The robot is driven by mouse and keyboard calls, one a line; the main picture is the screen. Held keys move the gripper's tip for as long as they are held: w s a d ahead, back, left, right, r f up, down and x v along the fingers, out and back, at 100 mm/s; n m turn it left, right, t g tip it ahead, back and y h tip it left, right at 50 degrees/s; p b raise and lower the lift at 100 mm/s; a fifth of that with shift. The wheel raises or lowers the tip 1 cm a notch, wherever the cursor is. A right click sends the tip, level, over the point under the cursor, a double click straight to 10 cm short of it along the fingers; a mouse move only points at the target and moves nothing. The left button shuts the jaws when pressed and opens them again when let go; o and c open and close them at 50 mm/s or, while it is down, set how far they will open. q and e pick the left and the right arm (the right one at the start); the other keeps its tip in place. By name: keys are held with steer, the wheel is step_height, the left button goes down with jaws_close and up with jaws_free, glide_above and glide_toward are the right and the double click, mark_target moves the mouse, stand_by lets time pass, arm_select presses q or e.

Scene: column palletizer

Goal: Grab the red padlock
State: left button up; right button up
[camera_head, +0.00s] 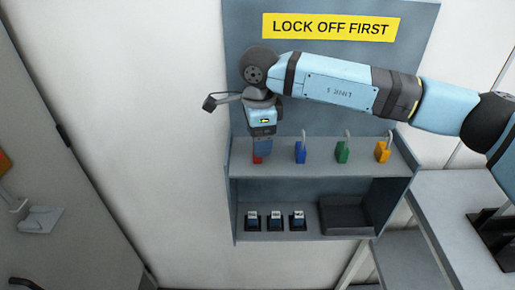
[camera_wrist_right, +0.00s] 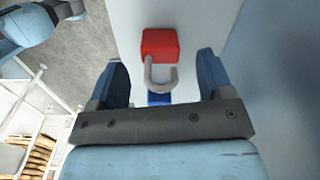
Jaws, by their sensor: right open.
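The red padlock (camera_head: 257,158) stands at the left end of the grey shelf's top (camera_head: 319,158), mostly hidden in the head view by my right gripper (camera_head: 262,146). In the right wrist view the red padlock (camera_wrist_right: 160,44) lies ahead, with its grey shackle (camera_wrist_right: 159,74) toward the gripper. My right gripper (camera_wrist_right: 164,82) is open, its two blue fingers on either side of the shackle. The red body is beyond the fingertips. My left gripper is not in view.
Blue (camera_head: 300,153), green (camera_head: 342,151) and yellow (camera_head: 382,152) padlocks stand to the right on the same shelf top. Below are three small dark blocks (camera_head: 275,221) and a dark tray (camera_head: 346,216). A yellow sign (camera_head: 331,27) is on the back panel. A grey table (camera_head: 455,190) is at right.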

step_height(320, 180, down, 2)
steer(key=shift+f, duration=0.1)
steer(key=c, duration=1)
